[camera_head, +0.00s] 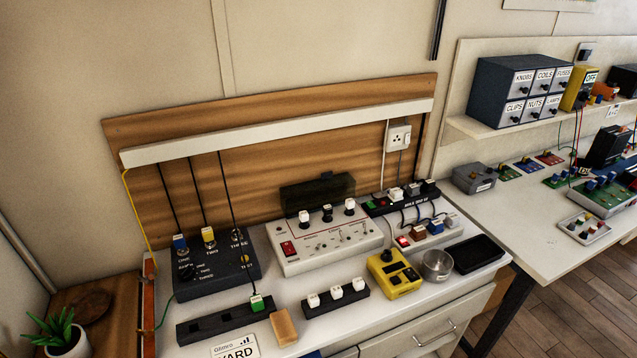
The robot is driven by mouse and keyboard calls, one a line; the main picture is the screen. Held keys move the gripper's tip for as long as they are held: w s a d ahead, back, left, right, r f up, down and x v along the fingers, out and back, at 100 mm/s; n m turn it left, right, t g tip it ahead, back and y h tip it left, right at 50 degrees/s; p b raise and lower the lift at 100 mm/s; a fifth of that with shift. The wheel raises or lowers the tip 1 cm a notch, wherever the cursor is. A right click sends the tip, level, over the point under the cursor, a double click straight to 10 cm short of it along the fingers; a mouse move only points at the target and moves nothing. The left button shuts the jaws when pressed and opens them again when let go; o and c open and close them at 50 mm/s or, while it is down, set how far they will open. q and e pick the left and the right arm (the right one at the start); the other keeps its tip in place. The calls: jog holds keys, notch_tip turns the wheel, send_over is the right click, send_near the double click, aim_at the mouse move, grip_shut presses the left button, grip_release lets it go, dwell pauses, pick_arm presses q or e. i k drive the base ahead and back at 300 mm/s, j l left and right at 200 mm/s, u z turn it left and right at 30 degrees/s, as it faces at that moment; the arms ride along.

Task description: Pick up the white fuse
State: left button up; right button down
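Several small white blocks that could be the white fuse are in view, and I cannot tell which is meant. Three white-topped pieces, at left (312,300), middle (336,292) and right (358,284), stand in a row in a black holder (340,302) at the front of the bench. Two more white-topped pieces, at left (304,217) and right (350,205), stand upright on a pale switch panel (290,260), with a black-topped one (327,212) between them. Neither of my grippers shows in the head view.
A dark box (228,278) with blue, yellow and white plugs stands at left. A black strip (205,327) holds a green plug (257,302). A tan block (284,327), yellow meter (394,273), metal bowl (436,264) and black tray (478,254) line the front. A power strip (378,206) lies behind.

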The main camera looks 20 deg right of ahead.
aim_at(328, 209)
jog(key=i+l, duration=0.15)
jog(key=l, duration=0.15)
jog(key=i+l+u, duration=0.1)
jog(key=l, duration=0.25)
jog(key=i+l, duration=0.15)
jog(key=l, duration=0.2)
jog(key=i+l+u, duration=0.1)
jog(key=l, duration=0.2)
jog(key=i+l, duration=0.15)
jog(key=l, duration=0.2)
jog(key=k+j, duration=0.1)
jog(key=j, duration=0.3)
jog(key=u, duration=0.05)
